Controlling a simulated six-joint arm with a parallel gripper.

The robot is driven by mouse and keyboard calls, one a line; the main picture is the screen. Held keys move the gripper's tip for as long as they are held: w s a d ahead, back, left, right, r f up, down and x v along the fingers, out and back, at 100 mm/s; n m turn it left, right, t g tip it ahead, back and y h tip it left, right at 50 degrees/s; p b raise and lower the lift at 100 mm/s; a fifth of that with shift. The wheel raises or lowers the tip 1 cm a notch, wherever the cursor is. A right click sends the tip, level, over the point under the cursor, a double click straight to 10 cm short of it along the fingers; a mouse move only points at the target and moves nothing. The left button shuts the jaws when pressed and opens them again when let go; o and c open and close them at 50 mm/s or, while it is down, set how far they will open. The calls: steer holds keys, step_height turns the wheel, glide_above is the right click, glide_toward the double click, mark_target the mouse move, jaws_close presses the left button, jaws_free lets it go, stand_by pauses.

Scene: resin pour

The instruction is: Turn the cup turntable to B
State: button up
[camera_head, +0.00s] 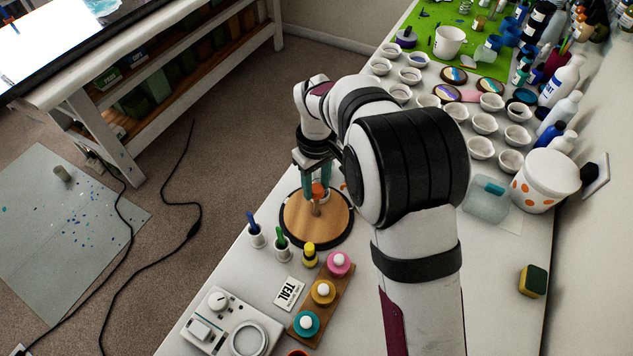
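The cup turntable (302,229) is a round wooden disc with a black rim on the white table. A short post with an orange top (317,192) stands up near its middle. My gripper (318,188) points down over the turntable, with its two teal fingers on either side of the orange top. The fingers are apart, but I cannot tell whether they touch the post. A whitish round thing behind the fingers is partly hidden. My arm covers the area to the right of the turntable. No letter B is legible.
Small white holders (256,237) with blue and green tools and a yellow-capped bottle (309,255) stand close in front. Many white cups (484,123) fill the back right.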

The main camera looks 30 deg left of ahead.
jaws_close()
stand_by(1.0)
